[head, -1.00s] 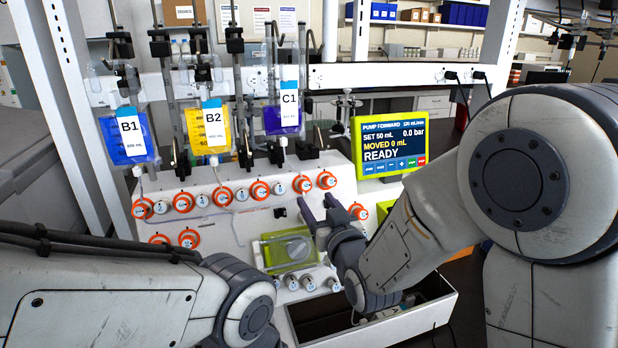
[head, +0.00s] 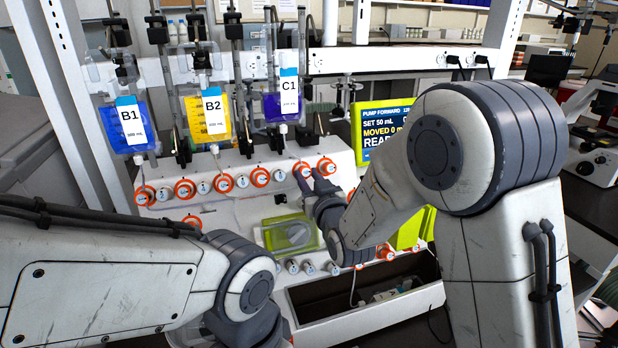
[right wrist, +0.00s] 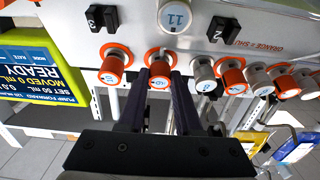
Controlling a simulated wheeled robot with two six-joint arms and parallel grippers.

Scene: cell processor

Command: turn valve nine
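A top row of round valve knobs runs along the white machine (head: 350,185). In the right wrist view, seen upside down, an orange-collared knob (right wrist: 160,58), second from the row's end, appears to be valve nine; its label is small and hard to read. My right gripper (right wrist: 159,80) is open, its two dark fingers on either side of this knob. I cannot tell whether they touch it. In the head view the right gripper (head: 312,180) is just below the last two orange knobs. My left arm crosses the lower left, but its gripper does not show.
The end orange knob (right wrist: 113,65) and a white knob (right wrist: 203,72) flank the gripper closely. Bags B1 (head: 127,120), B2 (head: 207,115) and C1 (head: 282,105) hang above the row. The pump screen (head: 375,130) is partly behind my right arm. An open tray (head: 350,318) lies below.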

